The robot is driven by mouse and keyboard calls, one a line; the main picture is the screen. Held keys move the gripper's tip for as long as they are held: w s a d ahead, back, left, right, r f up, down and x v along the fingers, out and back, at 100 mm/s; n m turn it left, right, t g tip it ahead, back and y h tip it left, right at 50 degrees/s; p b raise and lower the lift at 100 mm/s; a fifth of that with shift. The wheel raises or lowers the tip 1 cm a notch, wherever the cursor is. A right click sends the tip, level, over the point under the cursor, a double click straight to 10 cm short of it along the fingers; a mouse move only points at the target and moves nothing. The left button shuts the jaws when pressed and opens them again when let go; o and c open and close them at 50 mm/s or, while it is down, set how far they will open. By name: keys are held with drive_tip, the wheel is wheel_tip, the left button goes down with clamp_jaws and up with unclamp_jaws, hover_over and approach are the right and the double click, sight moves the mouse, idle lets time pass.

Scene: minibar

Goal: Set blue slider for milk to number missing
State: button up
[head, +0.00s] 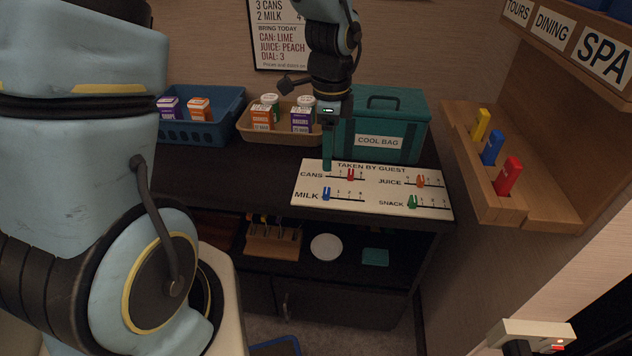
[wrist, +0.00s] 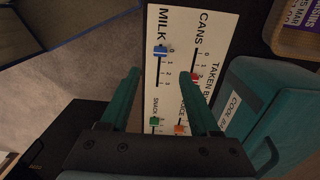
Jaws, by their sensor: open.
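The blue milk slider (head: 326,193) stands at the left end of its track on the white "Taken by guest" board (head: 303,178). In the wrist view the blue slider (wrist: 160,52) is beside the 0, with further numbers along the track. My gripper (head: 327,163) points down above the board, near the CANS row. In the wrist view my gripper (wrist: 158,73) has its two green fingers apart with nothing between them. The wall sign (head: 272,32) reads "3 cans", "2 milk" and "Dial: 3"; my arm hides part of it.
The red cans slider (head: 350,174), orange juice slider (head: 420,181) and green snack slider (head: 412,202) share the board. A teal cool bag (head: 412,110) stands right behind it. A tan basket (head: 245,128) and blue basket (head: 232,103) hold boxes and cans behind left.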

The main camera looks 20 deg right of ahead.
sight(327, 190)
wheel_tip(327, 190, down, 10)
drive_tip(key=shift+a+f+p, duration=0.1)
drive_tip(key=shift+f+p, duration=0.15)
drive_tip(key=shift+p, duration=0.05)
drive_tip(key=shift+c, duration=0.4)
clamp_jaws()
idle(1.1)
